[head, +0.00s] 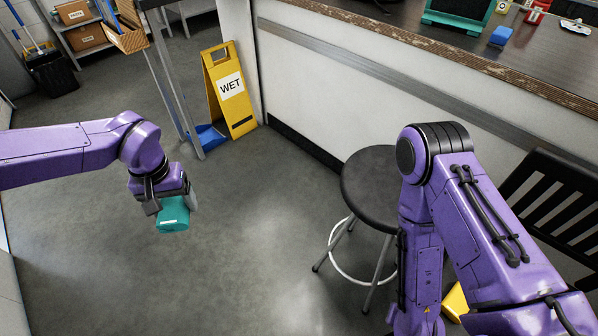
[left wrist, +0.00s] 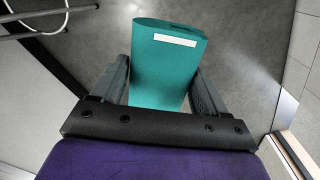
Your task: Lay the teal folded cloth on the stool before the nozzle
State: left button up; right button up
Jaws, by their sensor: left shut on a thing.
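The teal folded cloth (head: 173,214) hangs in my left gripper (head: 172,203), over open floor in the left half of the head view. In the left wrist view the cloth (left wrist: 168,62) sits between the two fingers of the left gripper (left wrist: 163,85), with a white label on it. The stool (head: 370,188) has a round dark seat and metal legs with a white ring, and stands right of centre, well apart from the cloth. My right arm covers part of its right side. My right gripper is not in view. I cannot make out a nozzle.
A yellow WET sign (head: 230,90) and a blue dustpan (head: 209,137) stand by the counter's end. The counter (head: 420,48) runs along the back right. A black slatted chair (head: 560,200) is at the right. The floor between cloth and stool is clear.

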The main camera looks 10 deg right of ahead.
aim_at(382, 169)
jog(key=u, duration=0.95)
jog(key=i, duration=0.45)
jog(key=z, duration=2.75)
jog(key=i, duration=0.5)
jog(key=u, duration=0.05)
